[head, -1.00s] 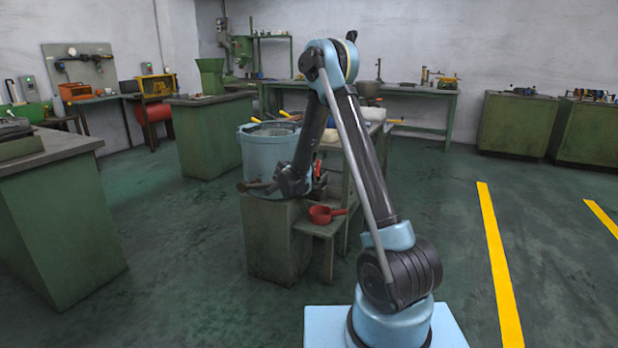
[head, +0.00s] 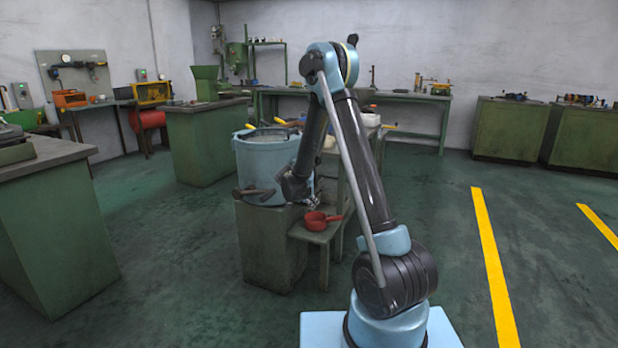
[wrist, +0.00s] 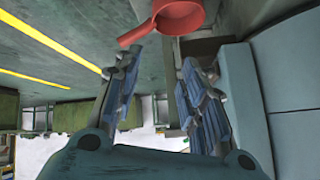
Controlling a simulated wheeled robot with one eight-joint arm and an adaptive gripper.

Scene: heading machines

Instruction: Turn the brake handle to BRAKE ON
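The light-blue round tub (head: 262,160) stands on a dark green pedestal (head: 270,245); its wall also fills the right of the wrist view (wrist: 290,95). A dark brown, hammer-like handle (head: 250,191) juts out at the tub's lower front left. I cannot tell whether this is the brake handle, and no BRAKE ON marking is readable. My gripper (head: 312,202) is at the tub's lower right side. In the wrist view my gripper (wrist: 160,65) has its fingers apart with nothing between them. My arm hides part of the tub's right side.
A red ladle or pan (head: 318,219) lies on a small green stand (head: 318,235) just below my gripper; it also shows in the wrist view (wrist: 178,14). A green bench (head: 50,220) stands at left. The floor between is clear.

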